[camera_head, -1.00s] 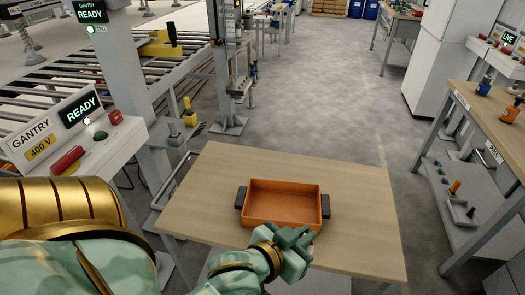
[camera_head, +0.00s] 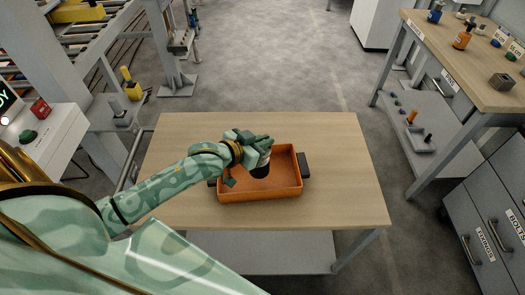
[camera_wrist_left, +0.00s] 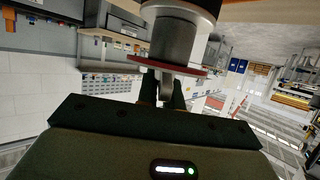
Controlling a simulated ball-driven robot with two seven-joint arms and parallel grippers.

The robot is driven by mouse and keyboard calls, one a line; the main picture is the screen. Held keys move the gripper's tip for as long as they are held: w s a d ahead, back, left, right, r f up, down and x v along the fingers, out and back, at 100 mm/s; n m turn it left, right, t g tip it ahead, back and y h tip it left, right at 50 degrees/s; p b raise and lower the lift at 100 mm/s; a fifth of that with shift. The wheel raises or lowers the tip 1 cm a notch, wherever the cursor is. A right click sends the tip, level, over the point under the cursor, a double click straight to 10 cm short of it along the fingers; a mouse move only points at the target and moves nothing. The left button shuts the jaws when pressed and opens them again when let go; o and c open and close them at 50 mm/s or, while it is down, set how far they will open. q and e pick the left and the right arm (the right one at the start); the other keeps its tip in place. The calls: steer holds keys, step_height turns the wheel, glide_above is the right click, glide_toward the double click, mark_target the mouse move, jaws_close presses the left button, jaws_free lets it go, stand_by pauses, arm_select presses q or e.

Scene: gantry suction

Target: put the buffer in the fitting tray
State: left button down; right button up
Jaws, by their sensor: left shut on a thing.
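The buffer (camera_head: 262,165) is a dark cylinder with a silver-grey band. In the left wrist view it is a grey and black cylinder (camera_wrist_left: 175,41) with a thin red disc at its gripped end. My left gripper (camera_head: 263,147) is shut on the buffer's narrow end, and its fingers also show in the left wrist view (camera_wrist_left: 163,92). The buffer hangs over the orange tray (camera_head: 260,194), with a dark shadow on the tray floor. Its exact gap to the floor is unclear. The tray has dark side handles. My right gripper is out of view.
The tray stands on a wooden table (camera_head: 340,202) with bare top around it.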

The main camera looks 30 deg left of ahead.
arm_select(q)
steer(key=shift+w+a+f, duration=0.25)
steer(key=shift+f, duration=0.15)
step_height(320, 180, down, 3)
steer(key=shift+a+b, duration=0.1)
steer(key=shift+b, duration=0.8)
steer(key=shift+f, duration=0.2)
steer(key=shift+r, duration=0.15)
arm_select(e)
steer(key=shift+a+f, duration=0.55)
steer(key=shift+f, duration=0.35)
arm_select(q)
steer(key=c, duration=1.9)
jaws_free()
steer(key=shift+f, duration=0.2)
steer(key=o, duration=0.4)
steer(key=shift+c, duration=0.2)
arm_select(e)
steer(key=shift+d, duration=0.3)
